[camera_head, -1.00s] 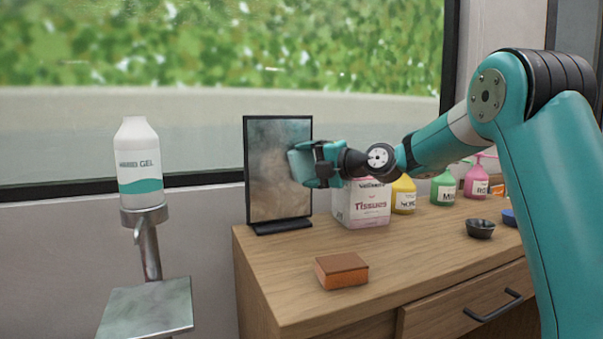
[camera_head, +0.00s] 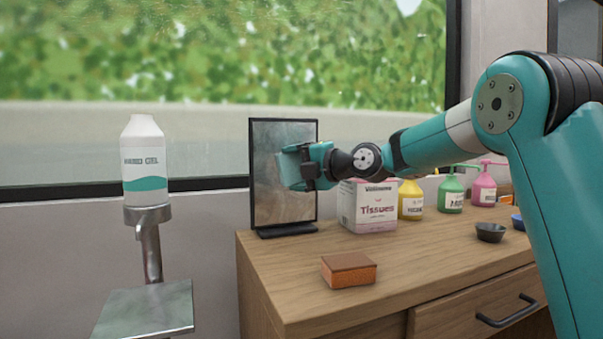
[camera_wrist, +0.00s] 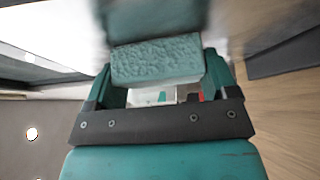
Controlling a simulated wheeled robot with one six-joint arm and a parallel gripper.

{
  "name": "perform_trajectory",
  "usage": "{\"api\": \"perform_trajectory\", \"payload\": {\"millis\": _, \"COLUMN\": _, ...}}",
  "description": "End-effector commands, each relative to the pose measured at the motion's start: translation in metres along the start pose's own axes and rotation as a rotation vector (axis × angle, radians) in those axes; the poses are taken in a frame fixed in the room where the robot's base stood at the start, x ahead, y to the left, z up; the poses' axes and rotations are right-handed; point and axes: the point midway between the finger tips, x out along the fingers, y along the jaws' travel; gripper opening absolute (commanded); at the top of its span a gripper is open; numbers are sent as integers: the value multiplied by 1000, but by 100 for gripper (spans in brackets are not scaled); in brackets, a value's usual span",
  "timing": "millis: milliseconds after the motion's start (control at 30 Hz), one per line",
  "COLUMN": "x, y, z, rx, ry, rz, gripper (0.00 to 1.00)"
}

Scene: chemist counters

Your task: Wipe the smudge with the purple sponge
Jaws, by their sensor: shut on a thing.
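A dark-framed upright mirror panel (camera_head: 265,203) stands at the left end of the wooden counter, with a cloudy grey smudge (camera_head: 268,145) over its face. My gripper (camera_head: 302,167) is in front of the mirror's right half, shut on a teal-looking sponge (camera_head: 289,169). No purple shows on it. In the wrist view the held sponge (camera_wrist: 157,62) sits between the fingers, its far side against or very near a blurred grey surface. I cannot tell whether it touches the glass. The gripper and sponge hide part of the mirror.
An orange sponge with a brown top (camera_head: 349,271) lies on the counter (camera_head: 300,295) in front. A tissue box (camera_head: 367,208) stands just right of the mirror, below my arm. Yellow (camera_head: 411,203), green (camera_head: 451,195) and pink bottles (camera_head: 484,189) and a dark bowl (camera_head: 490,232) are farther right.

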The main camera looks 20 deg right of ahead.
Motion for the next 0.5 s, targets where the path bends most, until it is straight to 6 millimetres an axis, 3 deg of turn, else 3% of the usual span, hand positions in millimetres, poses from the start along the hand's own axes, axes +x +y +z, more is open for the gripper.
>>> {"api": "perform_trajectory", "payload": {"millis": 500, "x": 21, "y": 6, "z": -31, "rx": -2, "ry": 10, "rz": 5, "gripper": 57}}
